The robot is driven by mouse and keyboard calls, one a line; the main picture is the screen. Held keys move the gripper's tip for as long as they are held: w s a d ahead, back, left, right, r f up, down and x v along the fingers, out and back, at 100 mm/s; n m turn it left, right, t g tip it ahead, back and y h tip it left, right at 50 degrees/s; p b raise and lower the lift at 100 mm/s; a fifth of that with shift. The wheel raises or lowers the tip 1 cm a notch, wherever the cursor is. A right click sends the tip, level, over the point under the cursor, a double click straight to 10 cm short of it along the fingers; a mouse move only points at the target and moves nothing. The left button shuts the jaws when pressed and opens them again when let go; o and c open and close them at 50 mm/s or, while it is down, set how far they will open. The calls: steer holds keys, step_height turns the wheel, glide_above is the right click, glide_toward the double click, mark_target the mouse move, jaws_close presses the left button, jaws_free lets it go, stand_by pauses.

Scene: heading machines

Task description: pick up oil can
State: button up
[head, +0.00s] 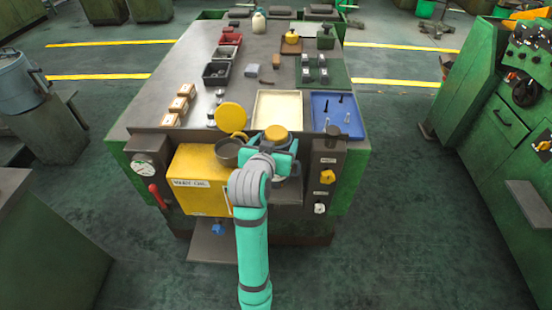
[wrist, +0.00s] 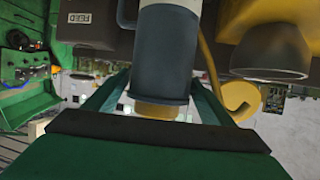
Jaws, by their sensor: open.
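A dark grey cylinder (wrist: 163,60) with a yellow end stands at the front of the bench; it looks like the oil can, but I cannot be sure. In the head view its round yellow top (head: 276,133) shows just beyond my gripper (head: 272,160), which hides much of its body. In the wrist view my gripper (wrist: 158,98) is open, with one finger on each side of the cylinder. I cannot tell whether the fingers touch it.
A grey cup (head: 228,153) and a yellow disc (head: 231,115) are close on the left. A cream tray (head: 278,109) and a blue tray (head: 337,114) lie behind. A dark control panel (head: 325,178) is close on the right. A cream bottle (head: 258,22) stands far back.

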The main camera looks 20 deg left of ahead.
steer(key=shift+w+f, duration=0.1)
steer(key=shift+w, duration=0.15)
steer(key=c, duration=1.7)
